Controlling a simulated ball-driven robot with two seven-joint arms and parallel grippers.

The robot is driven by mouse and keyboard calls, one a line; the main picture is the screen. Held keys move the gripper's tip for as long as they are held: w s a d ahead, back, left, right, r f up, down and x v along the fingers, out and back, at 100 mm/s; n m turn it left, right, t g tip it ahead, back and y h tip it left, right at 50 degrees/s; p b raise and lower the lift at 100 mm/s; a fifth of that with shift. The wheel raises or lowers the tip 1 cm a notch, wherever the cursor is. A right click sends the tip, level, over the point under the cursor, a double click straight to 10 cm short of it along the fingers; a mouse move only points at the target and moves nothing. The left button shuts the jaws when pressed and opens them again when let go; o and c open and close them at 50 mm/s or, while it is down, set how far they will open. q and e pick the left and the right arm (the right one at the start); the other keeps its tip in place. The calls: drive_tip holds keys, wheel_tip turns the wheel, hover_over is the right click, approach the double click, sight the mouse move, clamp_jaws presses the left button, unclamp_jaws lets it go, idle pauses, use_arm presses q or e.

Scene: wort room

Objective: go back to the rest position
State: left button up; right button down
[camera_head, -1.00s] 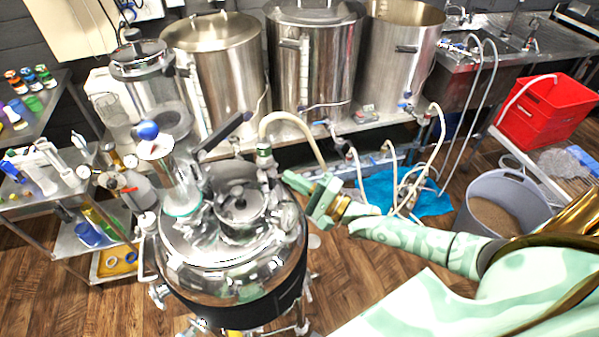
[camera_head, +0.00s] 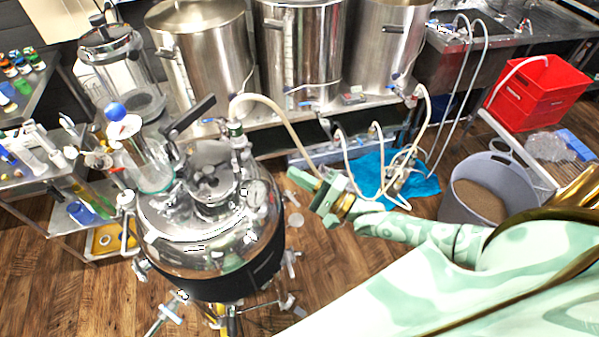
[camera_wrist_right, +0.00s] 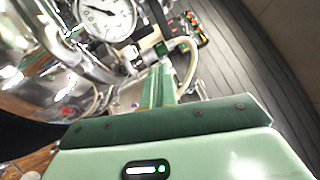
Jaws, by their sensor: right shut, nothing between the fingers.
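My right gripper (camera_head: 318,188) shows in the head view, to the right of the steel vessel (camera_head: 165,225). It is shut with nothing in it, and a gap of floor shows between it and the vessel. In the right wrist view my right gripper's fingers (camera_wrist_right: 158,85) are together, with a pressure gauge (camera_wrist_right: 105,18) and steel fittings beyond them. My left gripper is not in any view.
Three tall steel kettles (camera_head: 205,50) stand along the back. White hoses (camera_head: 428,110) hang before them over a blue cloth (camera_head: 410,185). A grey tub (camera_head: 455,205) and red crate (camera_head: 540,95) are at right. Wooden floor (camera_head: 330,255) is clear below the gripper.

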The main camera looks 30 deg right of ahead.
idle(0.4)
drive_tip(key=s+d+f+n+g+h+b, duration=0.1)
drive_tip(key=d+f+n+g+h, duration=0.2)
drive_tip(key=f+n, duration=0.45)
drive_tip(key=s+d+f+n+g+h+b, duration=0.1)
drive_tip(key=d+f+n+g+h, duration=0.3)
drive_tip(key=f, duration=0.7)
drive_tip(key=s+d+f+n+g+h+b, duration=0.25)
drive_tip(key=s+f+n, duration=0.25)
drive_tip(key=s+f, duration=0.6)
drive_tip(key=s+a+f+n+g+b, duration=0.1)
drive_tip(key=s+a+f+g+b, duration=0.2)
drive_tip(key=s+f, duration=0.7)
drive_tip(key=s+a+f+g+b, duration=0.3)
drive_tip(key=s+f, duration=0.7)
drive_tip(key=s, duration=0.8)
drive_tip(key=shift+s+a+f+n+g+h, duration=0.15)
drive_tip(key=shift+a+f+n+g+h, duration=0.15)
drive_tip(key=shift+a+g, duration=0.55)
